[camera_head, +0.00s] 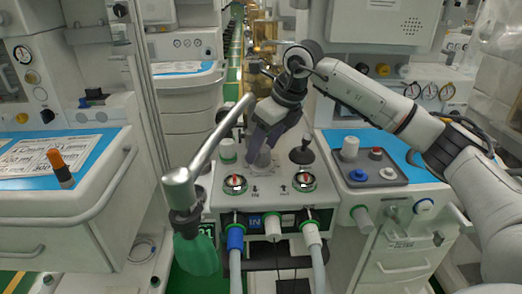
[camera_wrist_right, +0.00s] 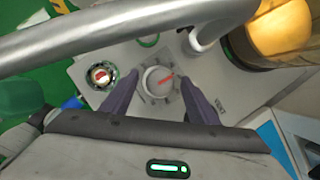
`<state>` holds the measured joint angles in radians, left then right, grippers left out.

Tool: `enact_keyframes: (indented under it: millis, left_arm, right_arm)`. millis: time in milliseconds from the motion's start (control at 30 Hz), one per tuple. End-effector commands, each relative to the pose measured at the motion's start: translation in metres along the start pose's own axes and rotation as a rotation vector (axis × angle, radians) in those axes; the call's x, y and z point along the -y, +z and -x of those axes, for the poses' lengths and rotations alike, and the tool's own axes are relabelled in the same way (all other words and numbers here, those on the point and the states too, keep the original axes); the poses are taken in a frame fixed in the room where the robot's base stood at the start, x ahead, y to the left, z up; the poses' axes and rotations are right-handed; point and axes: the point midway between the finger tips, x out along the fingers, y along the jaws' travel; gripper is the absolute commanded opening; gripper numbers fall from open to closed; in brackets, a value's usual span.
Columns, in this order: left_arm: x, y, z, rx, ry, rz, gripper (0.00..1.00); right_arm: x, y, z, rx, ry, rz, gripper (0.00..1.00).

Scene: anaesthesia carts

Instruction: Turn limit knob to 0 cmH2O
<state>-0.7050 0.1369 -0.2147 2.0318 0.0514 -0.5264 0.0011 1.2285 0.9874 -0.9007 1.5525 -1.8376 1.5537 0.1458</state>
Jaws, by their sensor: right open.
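The limit knob is a pale round knob (camera_wrist_right: 158,80) with a red pointer line, seen from above in the right wrist view. The pointer line slants slightly upward to the right. My right gripper (camera_wrist_right: 160,84) is open, with its two purple fingers on either side of the knob. Whether the fingers touch it, I cannot tell. In the head view the right gripper (camera_head: 264,148) points down at the middle of the panel top, and its fingers partly hide the knob. My left gripper is not in view.
A metal tube (camera_head: 218,140) with a green bag (camera_head: 196,256) crosses left of my right gripper; it also crosses the wrist view (camera_wrist_right: 110,45). A black-topped part (camera_head: 302,154) stands right of the gripper. A grey tray (camera_head: 373,168) lies farther right.

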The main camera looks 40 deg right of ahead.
Motion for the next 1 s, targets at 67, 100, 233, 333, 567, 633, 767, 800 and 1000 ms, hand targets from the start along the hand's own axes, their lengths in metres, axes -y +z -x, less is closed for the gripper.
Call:
enact_keyframes:
  millis: [67, 100, 233, 333, 567, 633, 767, 800, 1000]
  left_arm:
    - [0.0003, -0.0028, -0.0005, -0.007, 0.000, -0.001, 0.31]
    - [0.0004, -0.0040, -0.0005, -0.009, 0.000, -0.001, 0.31]
    - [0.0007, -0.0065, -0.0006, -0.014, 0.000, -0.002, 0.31]
    - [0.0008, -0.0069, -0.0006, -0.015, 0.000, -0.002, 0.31]
    - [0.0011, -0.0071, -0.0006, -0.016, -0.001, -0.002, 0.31]
    - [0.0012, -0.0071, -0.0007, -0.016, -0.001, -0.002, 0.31]
    - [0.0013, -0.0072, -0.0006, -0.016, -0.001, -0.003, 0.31]
    - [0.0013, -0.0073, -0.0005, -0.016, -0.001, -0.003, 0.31]
    - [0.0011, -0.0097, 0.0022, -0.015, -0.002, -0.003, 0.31]
  right_arm:
    - [0.0001, -0.0004, -0.0086, -0.001, 0.000, -0.001, 0.54]
    - [0.0002, -0.0002, -0.0110, 0.000, 0.000, -0.001, 0.54]
    - [0.0004, -0.0001, -0.0146, 0.000, -0.001, -0.001, 0.54]
    - [0.0003, 0.0000, -0.0147, 0.001, -0.001, -0.001, 0.54]
    - [0.0001, 0.0000, -0.0145, 0.001, 0.000, 0.000, 0.34]
    - [0.0001, 0.0001, -0.0144, 0.001, 0.000, -0.001, 0.22]
    - [0.0001, 0.0001, -0.0142, 0.001, 0.000, 0.000, 0.13]
    - [0.0001, 0.0001, -0.0141, 0.001, 0.001, 0.001, 0.13]
    - [0.0001, 0.0005, -0.0130, 0.000, 0.016, 0.034, 0.13]
